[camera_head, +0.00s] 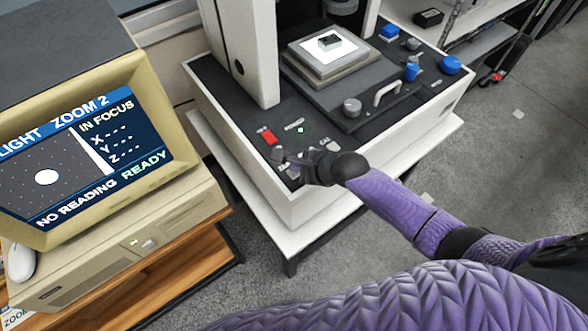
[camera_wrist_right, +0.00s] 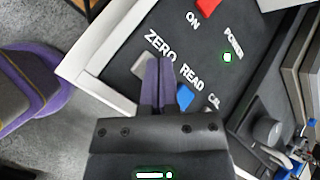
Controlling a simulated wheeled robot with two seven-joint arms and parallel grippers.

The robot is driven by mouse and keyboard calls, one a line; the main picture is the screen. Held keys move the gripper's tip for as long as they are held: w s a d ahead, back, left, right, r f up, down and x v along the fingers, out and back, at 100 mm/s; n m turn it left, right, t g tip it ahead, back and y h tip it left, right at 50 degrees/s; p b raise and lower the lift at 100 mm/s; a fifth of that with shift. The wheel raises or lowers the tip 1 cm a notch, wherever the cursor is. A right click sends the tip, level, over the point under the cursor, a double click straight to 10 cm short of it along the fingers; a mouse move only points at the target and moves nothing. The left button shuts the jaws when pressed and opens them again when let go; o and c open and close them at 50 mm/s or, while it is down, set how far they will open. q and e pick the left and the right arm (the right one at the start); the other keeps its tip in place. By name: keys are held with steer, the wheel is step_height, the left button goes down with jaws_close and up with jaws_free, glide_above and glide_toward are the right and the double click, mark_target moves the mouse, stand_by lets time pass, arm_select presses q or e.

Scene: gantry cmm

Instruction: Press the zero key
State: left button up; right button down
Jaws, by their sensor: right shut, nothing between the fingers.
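The zero key (camera_wrist_right: 140,64) is a pale grey key below the printed word ZERO in the right wrist view. It is partly hidden by my right gripper (camera_wrist_right: 158,62), whose purple fingers are shut and empty and overlap its right side. I cannot tell whether the fingertips touch it. In the head view the right gripper (camera_head: 282,159) is over the front left corner of the machine's dark panel (camera_head: 232,88), and its hand hides much of the key row. My left gripper is not in view.
A blue key (camera_wrist_right: 185,96) by the word READ sits right of the fingers. A red switch (camera_head: 268,137) marked ON and a green power light (camera_head: 300,129) lie farther back. The monitor (camera_head: 80,150) on the left shows READY and NO READING. A knob (camera_head: 352,107) stands on the right.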

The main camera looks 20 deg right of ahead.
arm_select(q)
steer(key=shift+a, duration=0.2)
arm_select(e)
steer(key=shift+f, duration=0.15)
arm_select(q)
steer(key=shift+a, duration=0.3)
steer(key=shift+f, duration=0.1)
arm_select(e)
steer(key=shift+f, duration=0.15)
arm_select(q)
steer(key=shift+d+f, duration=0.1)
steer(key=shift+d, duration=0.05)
arm_select(e)
steer(key=shift+f, duration=0.1)
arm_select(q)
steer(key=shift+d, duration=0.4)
arm_select(e)
steer(key=shift+r+p, duration=0.8)
steer(key=shift+r, duration=0.05)
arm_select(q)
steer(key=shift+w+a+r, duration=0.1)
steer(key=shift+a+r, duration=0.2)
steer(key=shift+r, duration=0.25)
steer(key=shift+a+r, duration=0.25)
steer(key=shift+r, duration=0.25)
